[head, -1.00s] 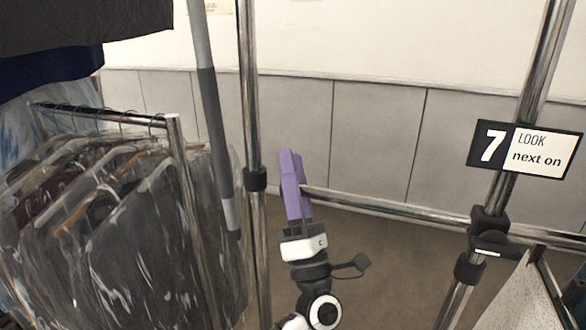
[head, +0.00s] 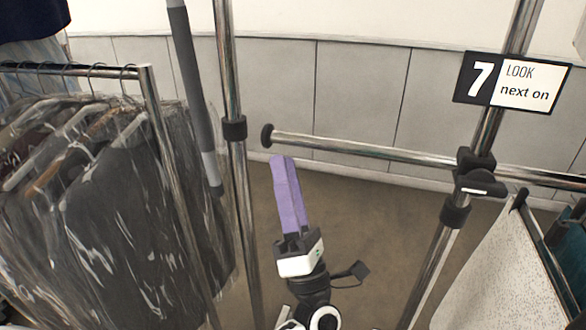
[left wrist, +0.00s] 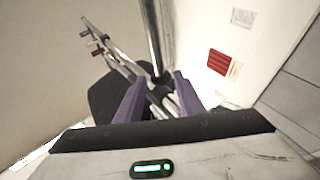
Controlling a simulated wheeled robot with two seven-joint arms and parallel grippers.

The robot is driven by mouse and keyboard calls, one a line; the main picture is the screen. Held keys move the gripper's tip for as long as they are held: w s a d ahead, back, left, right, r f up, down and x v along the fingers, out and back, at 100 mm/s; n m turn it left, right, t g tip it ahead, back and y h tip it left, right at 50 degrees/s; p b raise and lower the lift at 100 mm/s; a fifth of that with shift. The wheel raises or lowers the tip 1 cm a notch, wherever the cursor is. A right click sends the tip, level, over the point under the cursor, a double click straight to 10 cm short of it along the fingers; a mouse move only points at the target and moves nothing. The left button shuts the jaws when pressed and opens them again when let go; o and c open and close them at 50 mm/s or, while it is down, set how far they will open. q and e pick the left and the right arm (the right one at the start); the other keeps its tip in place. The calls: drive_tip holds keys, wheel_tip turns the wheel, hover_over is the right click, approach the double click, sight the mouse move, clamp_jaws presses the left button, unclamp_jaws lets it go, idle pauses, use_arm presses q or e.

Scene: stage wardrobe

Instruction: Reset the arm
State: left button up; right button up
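My left gripper (head: 284,162) has purple fingers and stands in the lower middle of the head view, pointing up and away. In the left wrist view its fingers (left wrist: 160,78) are apart with nothing held between them. In the head view its tips show just below the free end of a horizontal chrome rail (head: 340,147), with no clear contact. My right gripper is in neither view.
Garments in clear covers (head: 110,210) hang on a rack at the left. A chrome upright (head: 228,70) and a grey pole (head: 186,80) stand left of the gripper. A "7 LOOK next on" sign (head: 512,82) hangs at the right. Bare floor (head: 375,230) shows between.

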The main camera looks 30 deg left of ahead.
use_arm(q)
drive_tip(key=d+f+m+t+h, duration=0.1)
drive_tip(key=d+f+m+h, duration=0.3)
drive_tip(key=f+m+h, duration=0.35)
drive_tip(key=w+d+f+m+t+h, duration=0.1)
drive_tip(key=d+f+m+h, duration=0.35)
drive_tip(key=m+h, duration=0.55)
drive_tip(key=d+f+m+t+h, duration=0.1)
drive_tip(key=d+f+m+h, duration=0.2)
drive_tip(key=f+m+h, duration=0.55)
drive_tip(key=s+a+f+m+g+y, duration=0.1)
drive_tip(key=s+f+m+g, duration=0.9)
drive_tip(key=s+f, duration=0.7)
wheel_tip(320, 180, down, 5)
drive_tip(key=shift+s+a+r+g, duration=0.15)
drive_tip(key=shift+s+g, duration=0.2)
drive_tip(key=shift+g, duration=0.45)
